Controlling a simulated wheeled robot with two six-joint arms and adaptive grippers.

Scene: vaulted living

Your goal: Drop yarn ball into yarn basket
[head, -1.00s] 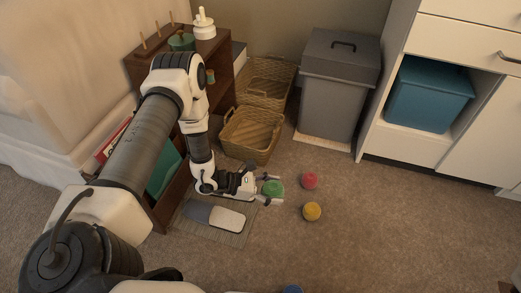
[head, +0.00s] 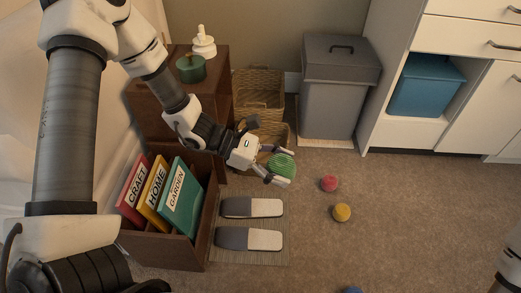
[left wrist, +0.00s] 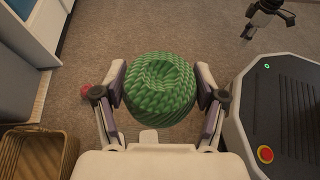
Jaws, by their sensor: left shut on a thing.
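My left gripper (head: 278,166) is shut on a green yarn ball (head: 282,161), held above the floor. In the left wrist view the ball (left wrist: 161,88) sits between both fingers. Two wicker baskets stand by the brown shelf: a front one (head: 272,132), partly hidden by my left gripper, and a rear one (head: 258,88) against the wall. Which is the yarn basket I cannot tell. In the head view the ball overlaps the front basket's near right side. One basket (left wrist: 35,155) shows at lower left in the left wrist view. My right gripper (left wrist: 268,26) has its fingers apart and is empty.
A red ball (head: 329,184), a yellow ball (head: 342,212) and a blue ball (head: 352,290) lie on the carpet. A grey bin (head: 335,95) stands right of the baskets. Slippers (head: 250,240) on a mat and a book box (head: 170,248) are in front of the shelf.

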